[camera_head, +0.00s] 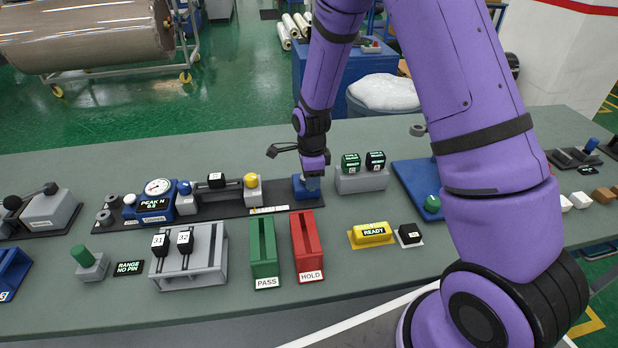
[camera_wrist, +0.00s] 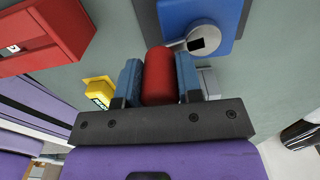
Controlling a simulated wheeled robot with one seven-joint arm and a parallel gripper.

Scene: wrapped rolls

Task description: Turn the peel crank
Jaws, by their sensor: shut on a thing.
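In the wrist view my gripper (camera_wrist: 159,70) has its two blue fingers shut on the red handle (camera_wrist: 158,80) of the crank. A short grey crank arm (camera_wrist: 178,43) runs from the handle to a round grey hub with a dark square centre (camera_wrist: 203,40). The hub sits on a blue base (camera_wrist: 224,13). In the head view my gripper (camera_head: 312,181) points down at the blue base (camera_head: 299,189), at the right end of a dark rail. The red handle is hidden there.
A red HOLD tray (camera_head: 307,250) and a green PASS tray (camera_head: 263,258) stand in front. A grey block with two dark green-lit switches (camera_head: 361,181) is close on the right. A yellow READY block (camera_head: 372,235) lies farther right. Gauge and knobs line the rail to the left.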

